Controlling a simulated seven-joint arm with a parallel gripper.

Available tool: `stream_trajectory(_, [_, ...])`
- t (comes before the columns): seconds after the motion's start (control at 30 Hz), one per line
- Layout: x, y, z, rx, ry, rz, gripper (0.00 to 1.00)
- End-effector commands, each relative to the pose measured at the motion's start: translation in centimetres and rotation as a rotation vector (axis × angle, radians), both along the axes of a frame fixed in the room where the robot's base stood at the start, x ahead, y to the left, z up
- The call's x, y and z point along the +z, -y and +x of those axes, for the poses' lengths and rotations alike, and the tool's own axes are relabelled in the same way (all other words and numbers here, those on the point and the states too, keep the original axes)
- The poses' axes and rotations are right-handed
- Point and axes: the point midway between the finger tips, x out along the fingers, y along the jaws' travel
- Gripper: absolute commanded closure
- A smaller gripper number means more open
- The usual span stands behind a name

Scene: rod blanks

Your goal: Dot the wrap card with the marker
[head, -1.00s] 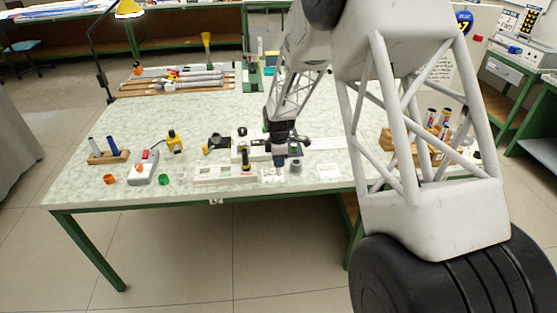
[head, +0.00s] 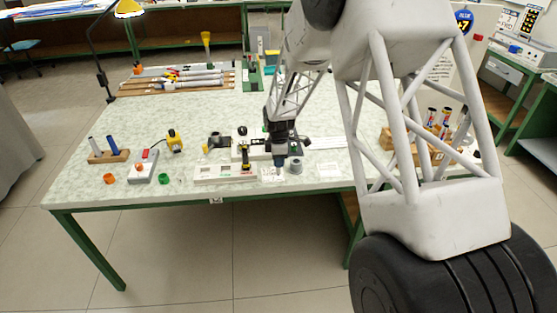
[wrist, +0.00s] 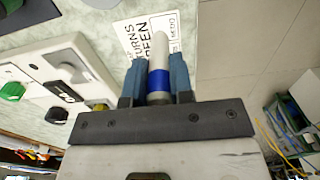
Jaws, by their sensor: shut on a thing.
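My gripper (wrist: 157,68) is shut on a marker (wrist: 160,48), pale grey-white with a blue band, in the wrist view. The marker's far end overlaps a white printed card (wrist: 131,38) with large lettering including "GREEN". I cannot tell whether its tip touches the card. In the head view my gripper (head: 279,161) is low over the table's front part, above the white card (head: 268,176), and the marker is hard to make out. I cannot tell for sure that this card is the wrap card.
A white panel device (head: 224,174) stands just left of my gripper, and a grey round part (head: 296,166) close on the right. Another white card (head: 330,172) lies farther right. A wooden block (head: 108,157) with upright pens stands at left. The table's front edge is near.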

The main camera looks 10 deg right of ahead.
Motion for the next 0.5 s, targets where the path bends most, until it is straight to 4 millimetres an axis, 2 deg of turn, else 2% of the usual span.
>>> stream_trajectory(0.5, [-0.36, 0.00, 0.01, 0.000, 0.000, 0.000, 1.00])
